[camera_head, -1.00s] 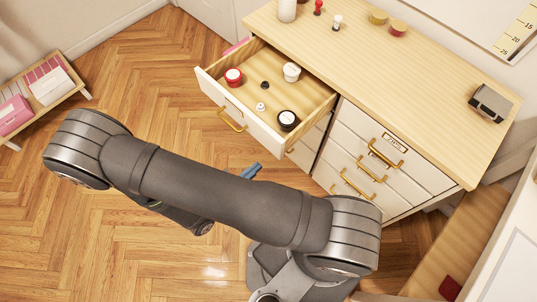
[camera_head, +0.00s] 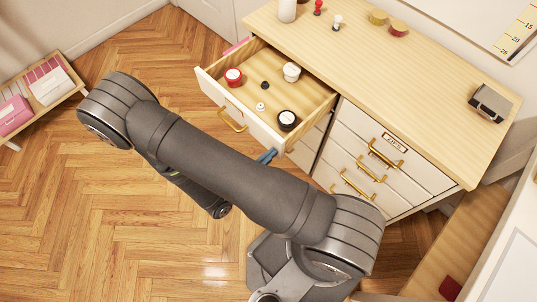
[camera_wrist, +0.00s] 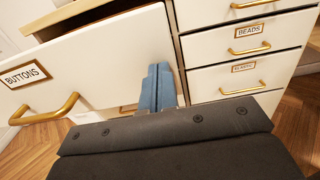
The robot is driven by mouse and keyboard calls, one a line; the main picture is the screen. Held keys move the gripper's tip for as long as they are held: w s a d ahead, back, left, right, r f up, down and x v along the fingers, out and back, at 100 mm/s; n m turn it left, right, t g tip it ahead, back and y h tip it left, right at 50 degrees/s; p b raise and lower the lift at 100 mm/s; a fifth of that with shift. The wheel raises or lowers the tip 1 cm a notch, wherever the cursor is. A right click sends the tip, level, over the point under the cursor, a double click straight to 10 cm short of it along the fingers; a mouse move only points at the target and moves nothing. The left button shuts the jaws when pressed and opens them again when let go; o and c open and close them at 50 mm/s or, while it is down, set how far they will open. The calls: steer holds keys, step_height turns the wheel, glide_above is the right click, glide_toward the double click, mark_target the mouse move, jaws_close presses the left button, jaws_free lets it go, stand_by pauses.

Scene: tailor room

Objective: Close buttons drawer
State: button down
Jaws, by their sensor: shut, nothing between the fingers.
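The buttons drawer (camera_head: 262,127) is pulled open from the top left of the dresser in the head view. In the wrist view its white front (camera_wrist: 110,62) carries a "BUTTONS" label (camera_wrist: 24,75) and a brass handle (camera_wrist: 46,110). My gripper (camera_wrist: 158,78) has blue fingers, shut and empty, at the right end of the drawer front. In the head view its blue tip (camera_head: 268,155) shows by the drawer front's lower right corner, partly behind my arm. I cannot tell whether it touches the front.
Shut drawers (camera_head: 372,160) are to the right. A low shelf (camera_head: 75,90) stands far left. The floor (camera_head: 120,230) is clear.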

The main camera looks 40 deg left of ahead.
mark_target(296, 132)
steer(key=shift+w, duration=0.1)
steer(key=w, duration=2.6)
steer(key=shift+w, duration=0.15)
steer(key=shift+r, duration=0.1)
steer(key=s, duration=1.4)
steer(key=shift+s, duration=0.3)
steer(key=shift+w, duration=6.9)
steer(key=c, duration=2.1)
jaws_free()
